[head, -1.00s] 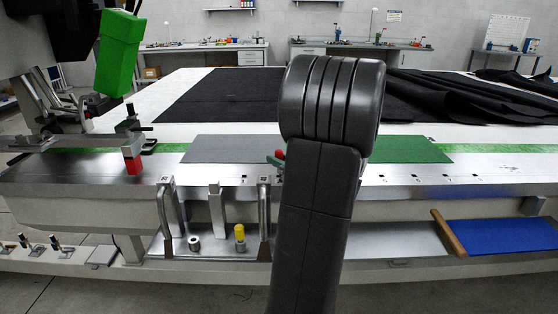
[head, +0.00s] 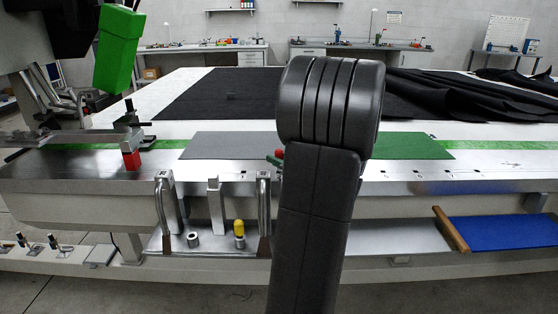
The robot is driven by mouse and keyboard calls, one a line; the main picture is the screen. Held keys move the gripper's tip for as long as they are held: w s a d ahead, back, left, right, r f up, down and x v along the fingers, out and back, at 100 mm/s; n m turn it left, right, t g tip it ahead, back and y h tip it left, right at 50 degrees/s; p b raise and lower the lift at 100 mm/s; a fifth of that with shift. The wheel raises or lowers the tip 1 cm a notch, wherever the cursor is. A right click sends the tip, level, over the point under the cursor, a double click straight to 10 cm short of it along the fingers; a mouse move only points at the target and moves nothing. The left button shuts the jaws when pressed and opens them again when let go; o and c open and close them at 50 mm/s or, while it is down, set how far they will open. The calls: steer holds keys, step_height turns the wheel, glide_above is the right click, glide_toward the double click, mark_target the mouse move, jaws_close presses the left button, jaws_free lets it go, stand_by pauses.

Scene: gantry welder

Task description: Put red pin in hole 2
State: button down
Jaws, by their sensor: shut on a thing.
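A small red-topped thing (head: 279,153) shows at the left edge of my black arm, with a small green piece (head: 273,160) beside it. My arm covers part of both, and I cannot tell whether the red one is the pin. My gripper is hidden behind my arm, so its jaws and anything in them are out of sight. Small dark marks or holes (head: 415,175) run along the table's front metal strip, right of my arm. Their numbers are not readable, so I cannot tell which is hole 2.
A yellow-topped pin (head: 239,230) and a metal ring (head: 193,240) stand on the lower shelf, among curved handles (head: 166,205). A blue tray (head: 505,234) lies low right. Grey (head: 230,145) and green (head: 410,147) sheets lie on the table.

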steer(key=shift+f+b, duration=1)
steer(key=shift+b, duration=0.55)
